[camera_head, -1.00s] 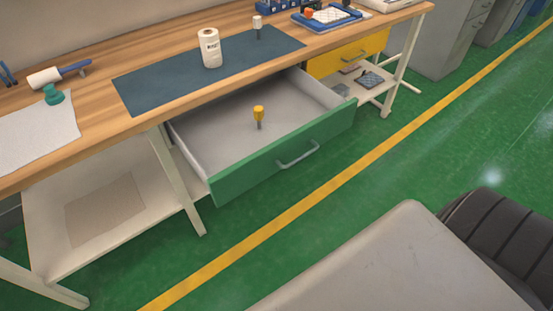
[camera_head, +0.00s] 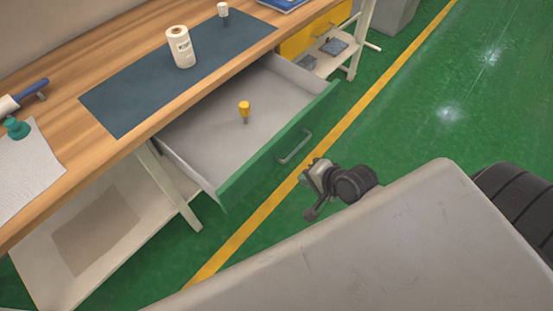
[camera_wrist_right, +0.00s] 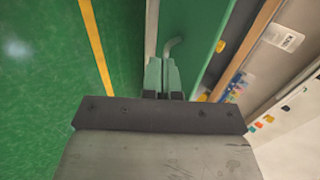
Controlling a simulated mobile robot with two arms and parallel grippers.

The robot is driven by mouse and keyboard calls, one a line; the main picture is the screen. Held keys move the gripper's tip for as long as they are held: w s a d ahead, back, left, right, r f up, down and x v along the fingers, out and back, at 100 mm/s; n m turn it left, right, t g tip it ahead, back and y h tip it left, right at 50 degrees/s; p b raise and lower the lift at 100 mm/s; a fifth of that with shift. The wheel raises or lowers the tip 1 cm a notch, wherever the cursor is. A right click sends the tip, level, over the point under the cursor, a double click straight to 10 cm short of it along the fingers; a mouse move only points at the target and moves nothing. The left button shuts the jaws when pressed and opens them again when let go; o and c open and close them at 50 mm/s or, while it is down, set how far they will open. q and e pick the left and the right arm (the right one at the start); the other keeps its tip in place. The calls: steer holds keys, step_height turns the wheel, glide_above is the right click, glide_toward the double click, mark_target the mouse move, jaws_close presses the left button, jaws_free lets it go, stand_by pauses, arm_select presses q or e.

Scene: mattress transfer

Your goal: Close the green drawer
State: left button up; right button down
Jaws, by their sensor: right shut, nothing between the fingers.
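The green drawer (camera_head: 262,163) stands pulled out under the workbench, with a grey handle (camera_head: 295,148) on its front. A yellow-handled tool (camera_head: 244,110) is inside it. My right gripper (camera_head: 312,172) is in front of the drawer front, a little to the right of and below the handle. In the right wrist view, the gripper's fingers (camera_wrist_right: 163,76) are together and empty, close to the handle (camera_wrist_right: 172,46) and the green drawer front (camera_wrist_right: 198,25). I cannot tell if they touch it. My left gripper is not in view.
A yellow drawer (camera_head: 312,35) is further along the bench. Green floor with a yellow line (camera_head: 245,232) lies in front and is clear.

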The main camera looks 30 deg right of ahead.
glide_toward(268, 165)
steer(key=x, duration=0.6)
steer(key=shift+s+d+f, duration=0.15)
steer(key=shift+s+f, duration=0.15)
steer(key=shift+f, duration=0.1)
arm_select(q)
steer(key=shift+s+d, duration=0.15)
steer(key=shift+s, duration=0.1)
arm_select(e)
steer(key=shift+w+a, duration=0.2)
steer(key=shift+w, duration=0.3)
steer(key=shift+w, duration=0.1)
